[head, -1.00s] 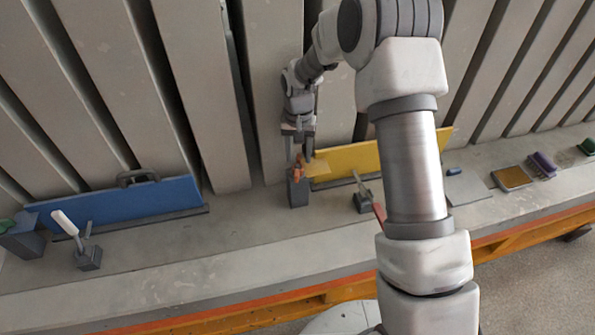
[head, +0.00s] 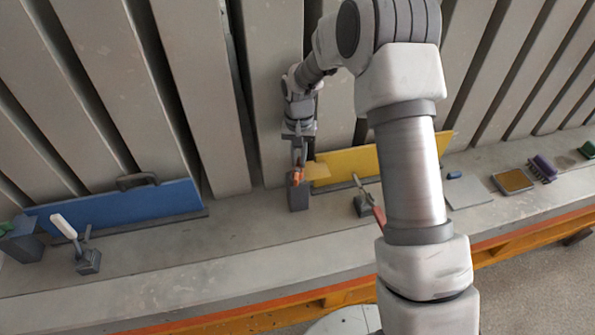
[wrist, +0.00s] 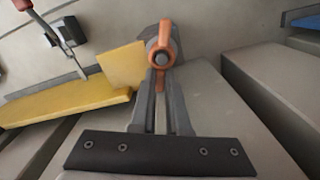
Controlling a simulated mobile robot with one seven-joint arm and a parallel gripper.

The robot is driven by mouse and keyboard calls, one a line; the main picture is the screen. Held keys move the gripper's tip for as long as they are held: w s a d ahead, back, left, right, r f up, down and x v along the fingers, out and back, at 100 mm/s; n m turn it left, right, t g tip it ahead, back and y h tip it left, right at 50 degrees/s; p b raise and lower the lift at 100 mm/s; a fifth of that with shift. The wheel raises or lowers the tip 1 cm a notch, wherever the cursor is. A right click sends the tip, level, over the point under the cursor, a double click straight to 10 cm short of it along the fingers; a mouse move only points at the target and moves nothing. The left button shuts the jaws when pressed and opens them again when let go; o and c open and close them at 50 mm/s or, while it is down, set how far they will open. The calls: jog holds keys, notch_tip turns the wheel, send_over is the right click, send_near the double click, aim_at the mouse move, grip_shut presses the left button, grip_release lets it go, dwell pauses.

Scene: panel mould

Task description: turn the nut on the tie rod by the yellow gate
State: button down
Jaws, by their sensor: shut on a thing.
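The orange winged nut (head: 297,174) sits on top of a grey block (head: 298,195) at the left end of the yellow gate (head: 360,161). In the wrist view, the orange nut (wrist: 161,50) shows a round grey rod end in its middle, beside the yellow gate (wrist: 75,100). My gripper (head: 298,160) points down at the nut. In the wrist view, my gripper's fingers (wrist: 160,65) close in on the nut from both sides, shut on it. The finger pads partly hide the nut's lower part.
A blue gate (head: 120,212) with a dark handle stands at left, with a white-handled clamp (head: 75,240) before it. A red-handled clamp (head: 365,203) stands before the yellow gate. A brown-topped block (head: 513,181) and a purple brush (head: 542,168) lie at right.

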jog(key=m, duration=0.3)
jog(key=shift+s+d+b, duration=0.1)
jog(key=shift+d+b, duration=0.2)
jog(key=shift+b, duration=0.1)
jog(key=shift+s+d+m+b, duration=0.15)
jog(key=shift+m+b, duration=0.2)
jog(key=shift+m, duration=0.75)
jog(key=shift+d+m, duration=0.1)
jog(key=shift+m, duration=0.5)
jog(key=shift+s+d+m, duration=0.15)
jog(key=shift+m, duration=0.75)
jog(key=shift+s+d+m, duration=0.1)
jog(key=shift+s+m, duration=0.05)
jog(key=shift+m, duration=0.75)
